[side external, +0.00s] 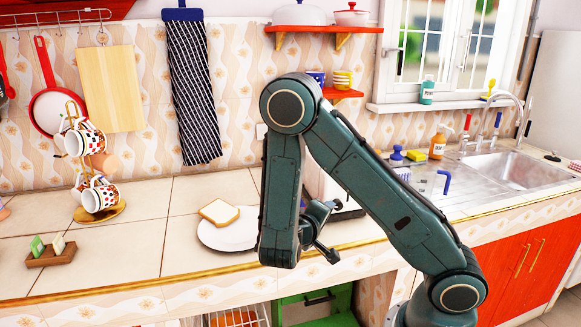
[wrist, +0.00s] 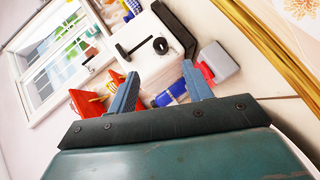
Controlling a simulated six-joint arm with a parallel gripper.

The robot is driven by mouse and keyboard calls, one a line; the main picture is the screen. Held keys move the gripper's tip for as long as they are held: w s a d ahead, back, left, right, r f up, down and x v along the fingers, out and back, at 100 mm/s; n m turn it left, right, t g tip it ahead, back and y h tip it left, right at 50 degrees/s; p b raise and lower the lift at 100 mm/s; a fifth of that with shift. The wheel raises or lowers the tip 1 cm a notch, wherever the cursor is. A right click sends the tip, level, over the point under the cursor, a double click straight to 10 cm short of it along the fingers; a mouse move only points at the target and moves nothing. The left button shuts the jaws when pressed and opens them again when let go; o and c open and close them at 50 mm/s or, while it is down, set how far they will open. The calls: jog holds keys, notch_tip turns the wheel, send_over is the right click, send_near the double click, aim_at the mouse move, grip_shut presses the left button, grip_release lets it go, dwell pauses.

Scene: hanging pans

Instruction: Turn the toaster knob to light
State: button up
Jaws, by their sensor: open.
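The white toaster (wrist: 150,28) shows tilted in the wrist view, beyond my fingertips. Its round black knob (wrist: 161,46) is on the face toward me, beside a black lever in a slot (wrist: 135,43). The knob's setting is too small to read. In the side view the toaster (side external: 316,185) is mostly hidden behind my arm, and the knob cannot be seen. My gripper (wrist: 160,70) is open and empty, its two fingers spread below the knob in the wrist picture, apart from it. In the side view my gripper (side external: 328,229) is at the counter's front edge, right of the plate.
A white plate (side external: 213,238) with a bread slice (side external: 219,212) lies left of my gripper. A mug rack (side external: 97,210) and small wooden holder (side external: 51,256) stand farther left. A sink (side external: 510,170) and bottles are right. A red shelf (side external: 342,94) hangs above.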

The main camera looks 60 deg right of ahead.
aim_at(338, 207)
jog(key=shift+x, duration=6.05)
jog(key=c, duration=1)
